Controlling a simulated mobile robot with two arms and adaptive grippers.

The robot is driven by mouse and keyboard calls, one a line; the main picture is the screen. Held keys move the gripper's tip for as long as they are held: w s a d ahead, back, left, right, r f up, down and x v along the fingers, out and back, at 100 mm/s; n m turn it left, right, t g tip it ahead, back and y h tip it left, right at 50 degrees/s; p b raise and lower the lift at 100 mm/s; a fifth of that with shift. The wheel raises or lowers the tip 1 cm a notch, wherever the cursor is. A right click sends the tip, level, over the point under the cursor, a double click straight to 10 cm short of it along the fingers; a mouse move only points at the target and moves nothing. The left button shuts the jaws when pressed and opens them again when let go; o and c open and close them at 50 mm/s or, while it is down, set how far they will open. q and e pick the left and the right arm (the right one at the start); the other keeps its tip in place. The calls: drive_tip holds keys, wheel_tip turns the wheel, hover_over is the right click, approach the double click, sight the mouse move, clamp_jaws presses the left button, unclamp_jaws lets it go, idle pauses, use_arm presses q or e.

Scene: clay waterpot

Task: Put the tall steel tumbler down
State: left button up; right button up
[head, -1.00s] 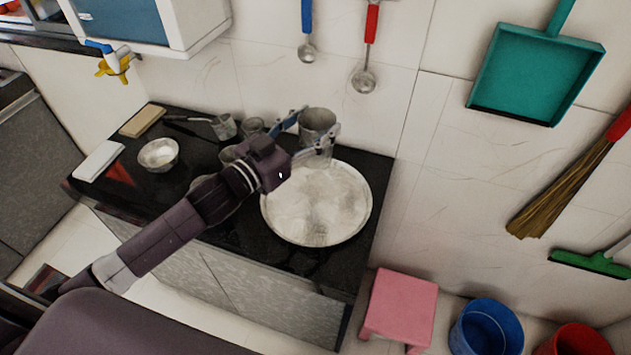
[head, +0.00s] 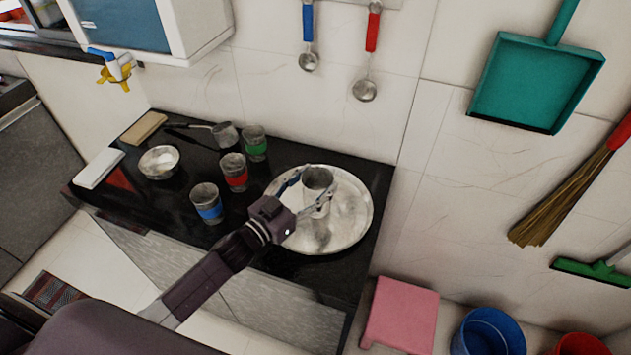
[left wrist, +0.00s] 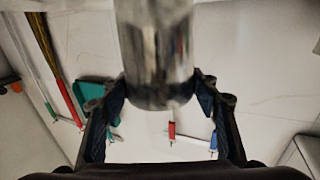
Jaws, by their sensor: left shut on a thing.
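The tall steel tumbler (head: 318,180) is upright in my left gripper (head: 309,194), over the round steel tray (head: 345,232) on the black counter. The gripper's two fingers are shut on its sides. I cannot tell whether its base touches the tray. In the left wrist view the tumbler (left wrist: 155,50) shows as a shiny steel cylinder between the fingers of the left gripper (left wrist: 160,100). My right gripper is not in view.
Steel tumblers with blue (head: 207,202), red (head: 234,172) and green (head: 254,142) bands stand left of the tray. A pink stool (head: 400,315) stands below the counter.

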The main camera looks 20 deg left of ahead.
use_arm(q)
drive_tip(key=shift+f, duration=0.1)
drive_tip(key=o, duration=1.3)
drive_tip(key=shift+c, duration=0.2)
drive_tip(key=o, duration=0.3)
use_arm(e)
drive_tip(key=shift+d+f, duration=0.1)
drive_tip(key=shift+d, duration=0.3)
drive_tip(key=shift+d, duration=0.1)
use_arm(q)
drive_tip(key=b+v, duration=0.2)
drive_tip(key=v, duration=1)
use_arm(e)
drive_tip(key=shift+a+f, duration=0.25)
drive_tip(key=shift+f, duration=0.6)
